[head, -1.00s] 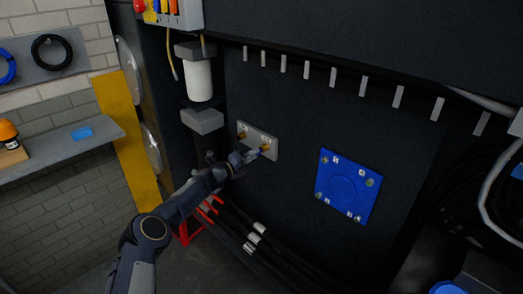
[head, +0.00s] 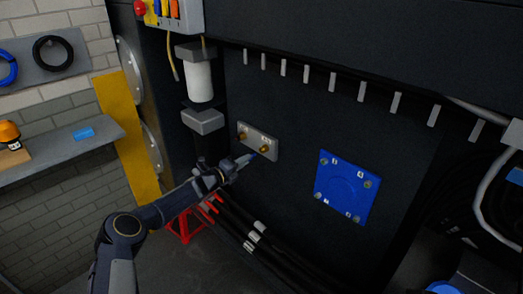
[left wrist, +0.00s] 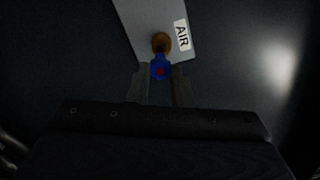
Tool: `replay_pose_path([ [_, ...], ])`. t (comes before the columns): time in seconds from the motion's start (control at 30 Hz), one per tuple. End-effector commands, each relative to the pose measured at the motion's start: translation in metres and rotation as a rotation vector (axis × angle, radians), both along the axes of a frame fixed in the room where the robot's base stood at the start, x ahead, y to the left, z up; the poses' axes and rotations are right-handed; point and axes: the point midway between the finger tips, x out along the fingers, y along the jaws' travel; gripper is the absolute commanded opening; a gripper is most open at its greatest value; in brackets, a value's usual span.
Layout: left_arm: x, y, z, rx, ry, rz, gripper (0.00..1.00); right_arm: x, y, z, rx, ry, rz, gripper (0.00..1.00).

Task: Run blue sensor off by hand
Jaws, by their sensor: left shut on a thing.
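The blue sensor (left wrist: 160,67) is small, with a red spot on its near end. It sits between the two fingers of my left gripper (left wrist: 160,85), which is shut on it. In the head view the blue sensor (head: 253,156) shows as a small tip beyond the fingers of my left gripper (head: 246,159). It appears just off the lower right brass fitting (head: 264,148), below and left of it. In the wrist view it overlaps the brass fitting (left wrist: 160,41); any gap is hidden there. The grey plate (head: 256,139) carries two brass fittings. My right gripper is out of view.
A blue square cover (head: 345,187) is on the dark panel to the right. A white cylinder (head: 199,81) and grey block (head: 203,121) are at upper left. Black hoses (head: 265,244) and a red stand (head: 185,226) lie below. An AIR label (left wrist: 182,35) is beside the fitting.

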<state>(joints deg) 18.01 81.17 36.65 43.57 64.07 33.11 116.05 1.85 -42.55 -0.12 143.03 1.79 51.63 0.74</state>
Motion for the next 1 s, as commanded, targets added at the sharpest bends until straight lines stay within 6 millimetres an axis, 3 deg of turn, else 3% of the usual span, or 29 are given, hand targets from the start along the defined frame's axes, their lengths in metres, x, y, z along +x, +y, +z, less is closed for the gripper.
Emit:
replay_pose_path([
  [0.47,-0.01,0.011,0.002,0.0,-0.001,0.002,0.0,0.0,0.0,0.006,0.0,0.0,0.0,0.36],
  [1.0,-0.044,0.042,0.001,-0.001,-0.001,0.001,0.0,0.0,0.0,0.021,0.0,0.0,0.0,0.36],
])
